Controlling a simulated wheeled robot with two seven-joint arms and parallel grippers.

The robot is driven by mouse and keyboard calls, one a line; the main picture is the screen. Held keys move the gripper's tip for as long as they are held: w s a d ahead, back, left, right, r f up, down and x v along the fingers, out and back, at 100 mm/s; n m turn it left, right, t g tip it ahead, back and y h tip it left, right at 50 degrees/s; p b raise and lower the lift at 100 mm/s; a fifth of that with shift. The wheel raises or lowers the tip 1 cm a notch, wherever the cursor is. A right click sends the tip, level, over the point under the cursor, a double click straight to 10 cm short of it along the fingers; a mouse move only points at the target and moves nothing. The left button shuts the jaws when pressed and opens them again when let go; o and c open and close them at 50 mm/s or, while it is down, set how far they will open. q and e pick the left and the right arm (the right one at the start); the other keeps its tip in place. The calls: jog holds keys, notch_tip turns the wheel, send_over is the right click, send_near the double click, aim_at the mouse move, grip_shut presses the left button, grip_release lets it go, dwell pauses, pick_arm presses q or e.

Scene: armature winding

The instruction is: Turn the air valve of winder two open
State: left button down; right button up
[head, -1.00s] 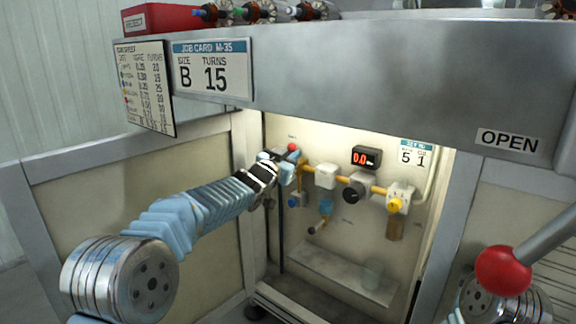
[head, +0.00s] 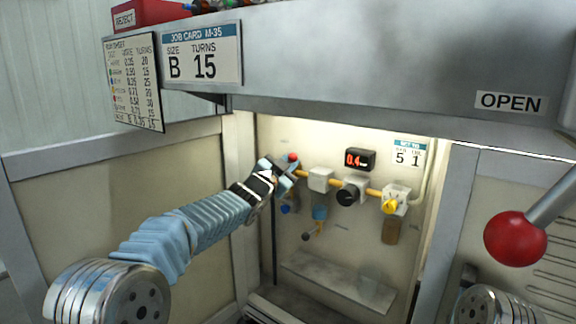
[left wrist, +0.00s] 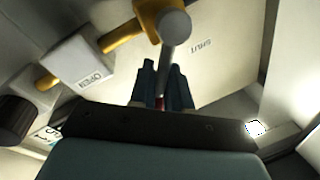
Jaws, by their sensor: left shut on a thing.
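The air valve sits at the upper left of the lit recess. In the left wrist view its yellow body (left wrist: 150,12) carries a grey lever (left wrist: 168,50) that points down between my fingers. The lever's red end (head: 292,157) shows at my left gripper (head: 284,171) in the head view. In the left wrist view my left gripper (left wrist: 161,82) is shut on the lever, with a bit of red between the fingers. The word SHUT is on the panel right of the lever; OPEN is on the white block (left wrist: 80,62) to the left. My right gripper is out of view.
A lit display (head: 360,159) reads about 0.4. A black knob (head: 348,195) and a yellow knob (head: 391,204) are further right. A wide grey beam (head: 350,75) overhangs the recess. A red ball handle (head: 515,238) stands at the right.

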pick_arm(q)
jog(key=shift+s+d+r, duration=0.2)
jog(key=shift+d+r, duration=0.1)
jog(key=shift+r, duration=0.3)
jog(key=c, duration=1.1)
grip_release()
jog(key=shift+s+r, duration=0.1)
jog(key=shift+o, duration=0.4)
jog(key=shift+a+f, duration=0.15)
jog(key=shift+f, duration=0.25)
jog(key=v, duration=1.3)
jog(key=shift+s, duration=0.3)
jog(key=shift+a, duration=0.1)
